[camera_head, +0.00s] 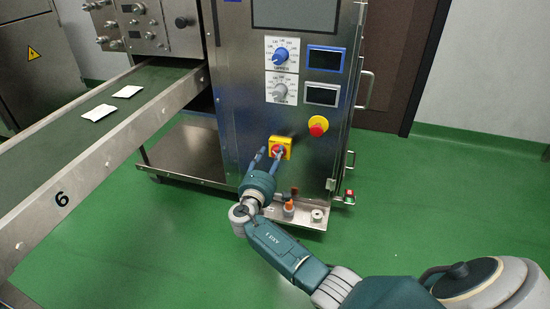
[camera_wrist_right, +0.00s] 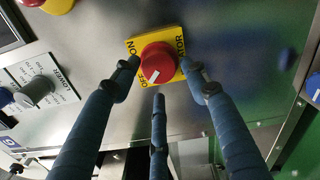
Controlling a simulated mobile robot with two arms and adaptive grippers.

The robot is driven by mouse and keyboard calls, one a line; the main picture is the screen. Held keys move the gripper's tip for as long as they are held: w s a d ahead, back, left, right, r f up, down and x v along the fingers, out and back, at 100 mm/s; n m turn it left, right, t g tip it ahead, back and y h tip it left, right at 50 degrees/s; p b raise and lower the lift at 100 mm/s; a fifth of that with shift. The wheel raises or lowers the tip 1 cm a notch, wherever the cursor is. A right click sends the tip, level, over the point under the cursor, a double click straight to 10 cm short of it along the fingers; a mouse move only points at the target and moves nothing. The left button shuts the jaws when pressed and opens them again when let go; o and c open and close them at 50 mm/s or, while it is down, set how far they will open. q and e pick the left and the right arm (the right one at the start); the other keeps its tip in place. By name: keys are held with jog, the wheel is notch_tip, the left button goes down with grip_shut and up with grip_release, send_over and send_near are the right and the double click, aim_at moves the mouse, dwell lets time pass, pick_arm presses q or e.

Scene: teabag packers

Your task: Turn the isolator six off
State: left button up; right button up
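The isolator is a yellow plate (camera_head: 287,142) with a red knob on the front of the steel cabinet. In the right wrist view the red knob (camera_wrist_right: 157,62) has a white mark near its lower edge, and the yellow plate (camera_wrist_right: 134,46) shows the words ON and OFF. My right gripper (camera_head: 267,152) reaches up to the isolator. In the wrist view its blue fingers stand spread around the knob, with small gaps at the sides, and the third finger is below it. Contact is not clear. My left gripper is not in view.
The conveyor (camera_head: 75,170), marked 6, carries two white packets at left. Above the isolator are the upper dial (camera_head: 281,54), the lower dial (camera_head: 280,90) and two small screens. A red button on yellow (camera_head: 318,126) sits to the right. An orange-capped bottle (camera_head: 288,211) stands on the ledge below.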

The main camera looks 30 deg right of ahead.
jog(key=shift+s+d+f, duration=0.1)
jog(key=shift+d, duration=0.05)
jog(key=v, duration=1.2)
dwell(0.3)
